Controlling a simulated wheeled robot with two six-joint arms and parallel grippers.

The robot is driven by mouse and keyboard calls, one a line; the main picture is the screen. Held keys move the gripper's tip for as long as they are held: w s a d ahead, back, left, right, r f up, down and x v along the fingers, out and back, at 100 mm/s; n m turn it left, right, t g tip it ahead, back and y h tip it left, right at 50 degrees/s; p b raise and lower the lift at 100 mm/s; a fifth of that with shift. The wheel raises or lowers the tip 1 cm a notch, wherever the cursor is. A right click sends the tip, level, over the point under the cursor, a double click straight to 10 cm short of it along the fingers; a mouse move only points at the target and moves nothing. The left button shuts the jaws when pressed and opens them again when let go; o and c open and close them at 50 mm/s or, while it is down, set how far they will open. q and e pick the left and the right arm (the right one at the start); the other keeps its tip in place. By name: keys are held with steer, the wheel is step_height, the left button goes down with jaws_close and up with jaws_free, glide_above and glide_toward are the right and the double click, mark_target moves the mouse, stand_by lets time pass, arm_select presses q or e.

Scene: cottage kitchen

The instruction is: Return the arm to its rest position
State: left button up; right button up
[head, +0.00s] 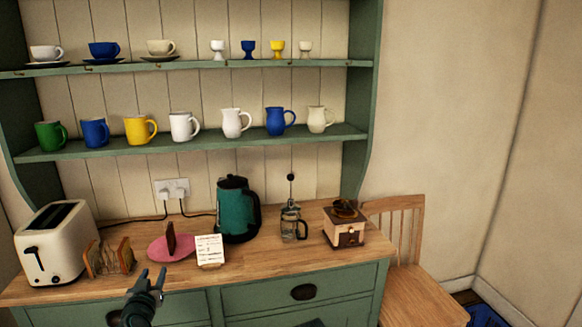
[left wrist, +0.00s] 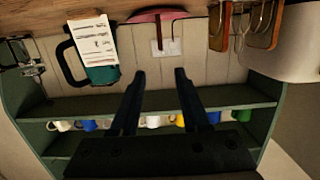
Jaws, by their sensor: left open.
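My left gripper (head: 151,278) is in front of the green dresser's worktop (head: 270,262), near its front edge, below the pink plate. Its two fingers are spread, with nothing between them. In the left wrist view, which looks upside down, the open fingers of the left gripper (left wrist: 159,74) point towards the dresser's back wall and the white socket. They touch nothing that I can see. My right gripper is in neither view.
On the worktop stand a cream toaster (head: 57,243), a toast rack (head: 110,257), a pink plate (head: 172,250), a white card (head: 209,251), a green kettle (head: 236,210), a cafetière (head: 292,222) and a coffee grinder (head: 344,226). Mugs and jugs fill the shelf (head: 200,144) above. A wooden chair (head: 425,298) is at right.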

arm_select(q)
steer(key=s+d+f+m+g+h+p, duration=0.1)
steer(key=s+d+f+m+g+h, duration=0.2)
steer(key=d, duration=0.9)
steer(key=s+d+f+m+g+h+p, duration=0.15)
steer(key=d+f+g+h, duration=0.35)
steer(key=d, duration=0.6)
steer(key=s+d+f+m+g+y+p, duration=0.1)
steer(key=s+d+f+g+y, duration=0.1)
steer(key=s, duration=0.6)
steer(key=s+d+f+m+g+y+p, duration=0.1)
steer(key=s+d+f+g+y+p, duration=0.1)
steer(key=s+d+g, duration=0.4)
steer(key=s+f+y, duration=0.1)
steer(key=s, duration=0.2)
steer(key=shift+y, duration=0.4)
steer(key=shift+d, duration=0.1)
